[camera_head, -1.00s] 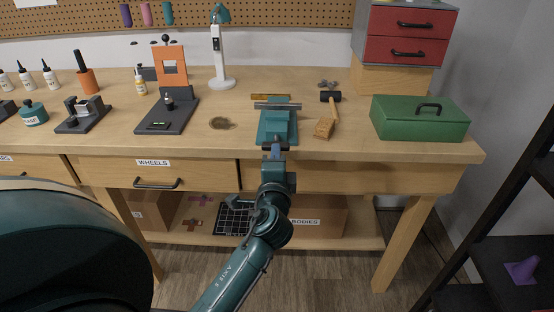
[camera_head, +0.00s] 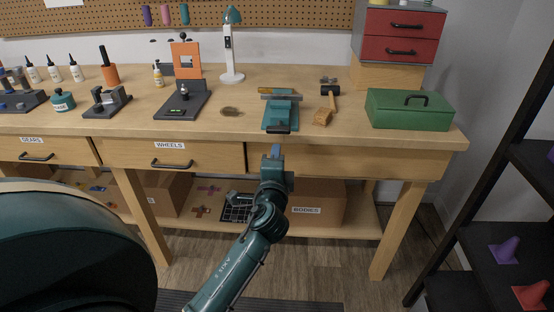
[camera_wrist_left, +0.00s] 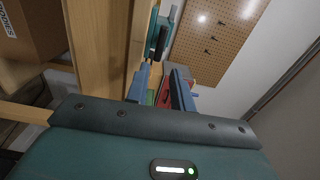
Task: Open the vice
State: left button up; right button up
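The teal vice (camera_head: 281,112) is mounted at the front edge of the wooden workbench, with a dark handle bar (camera_head: 279,129) at its front. A grey bar lies across its top; I cannot tell how wide its jaws are. My left gripper (camera_head: 276,150) is just in front of and below the handle, apart from it in the head view. In the left wrist view its two blue fingers (camera_wrist_left: 160,88) are spread with nothing between them. The dark handle (camera_wrist_left: 160,42) and teal vice body (camera_wrist_left: 167,20) show beyond the fingertips. My right gripper is not in view.
A mallet (camera_head: 326,110) lies right of the vice, with a green toolbox (camera_head: 410,110) beyond it. A stand with an orange panel (camera_head: 185,70) and a white lamp (camera_head: 229,55) are to the left. The bench edge and drawers (camera_head: 170,157) lie beside my arm.

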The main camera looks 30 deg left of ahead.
pick_arm(q)
jog(key=shift+s+d, duration=0.15)
jog(key=shift+s, duration=0.15)
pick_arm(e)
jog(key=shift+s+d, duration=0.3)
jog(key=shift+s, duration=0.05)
pick_arm(q)
jog(key=s+d+f+n+g+h+p, duration=0.2)
jog(key=s+d+f+h, duration=0.4)
jog(key=s+d, duration=0.3)
jog(key=s+d+f+n+g+h+p, duration=0.3)
jog(key=s+d+f+n+h+p, duration=0.2)
jog(key=s+d, duration=0.5)
jog(key=s+f+n+h, duration=0.1)
jog(key=s+f, duration=0.1)
jog(key=s, duration=0.1)
jog(key=shift+d+f+n, duration=0.3)
jog(key=shift+f+n, duration=0.1)
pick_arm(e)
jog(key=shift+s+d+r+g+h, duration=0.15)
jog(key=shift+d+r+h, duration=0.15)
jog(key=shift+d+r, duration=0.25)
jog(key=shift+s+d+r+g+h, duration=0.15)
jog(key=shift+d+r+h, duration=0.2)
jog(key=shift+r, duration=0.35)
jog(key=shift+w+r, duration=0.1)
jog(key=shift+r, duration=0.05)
